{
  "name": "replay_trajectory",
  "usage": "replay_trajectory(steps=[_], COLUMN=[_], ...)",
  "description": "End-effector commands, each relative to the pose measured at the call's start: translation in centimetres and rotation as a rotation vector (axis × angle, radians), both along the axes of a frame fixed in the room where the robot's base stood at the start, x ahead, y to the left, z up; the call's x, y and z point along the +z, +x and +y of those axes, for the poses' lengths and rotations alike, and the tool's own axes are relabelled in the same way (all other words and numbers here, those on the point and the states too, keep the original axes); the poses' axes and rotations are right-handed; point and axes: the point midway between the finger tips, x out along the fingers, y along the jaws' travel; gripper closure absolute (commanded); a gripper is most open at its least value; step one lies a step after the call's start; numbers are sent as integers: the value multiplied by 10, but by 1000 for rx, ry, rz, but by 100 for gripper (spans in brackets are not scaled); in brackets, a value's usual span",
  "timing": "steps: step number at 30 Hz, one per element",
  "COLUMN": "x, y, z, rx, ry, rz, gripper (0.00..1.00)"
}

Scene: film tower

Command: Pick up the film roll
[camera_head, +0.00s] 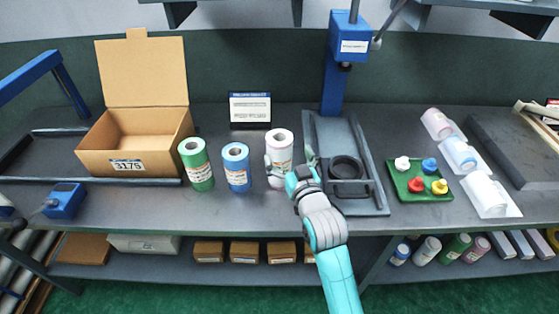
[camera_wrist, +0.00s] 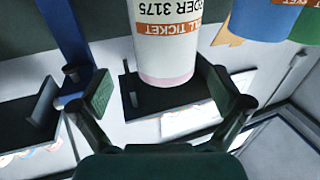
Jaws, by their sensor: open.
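The white-pink film roll (camera_head: 279,146) stands upright on the bench, rightmost of three rolls. In the wrist view the white roll (camera_wrist: 165,55) appears upside down, with an orange band and "3175" on its label. My gripper (camera_head: 291,167) is at this roll, its fingers spread. In the wrist view my gripper (camera_wrist: 160,86) has one pad on each side of the roll's end, with a wider gap on the left. The right pad looks close to the roll; I cannot tell if it touches. A green roll (camera_head: 197,165) and a blue roll (camera_head: 237,168) stand to the left.
An open cardboard box (camera_head: 103,163) marked 3175 stands at left. A blue-posted press (camera_head: 334,85) with a dark bed (camera_head: 374,190) is just right of my gripper. A small sign (camera_head: 250,108) stands behind. A green tray (camera_head: 416,195) with coloured pieces lies at right.

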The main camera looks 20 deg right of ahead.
Motion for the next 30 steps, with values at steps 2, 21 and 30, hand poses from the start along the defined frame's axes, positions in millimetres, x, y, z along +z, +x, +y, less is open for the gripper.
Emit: replay_trajectory(steps=[2,21,30], x=[1,0,0], y=[5,52,52], z=[1,6,6], rx=[0,0,0], ry=[0,0,0], rz=[-2,-1,-1], gripper=[0,0,72])
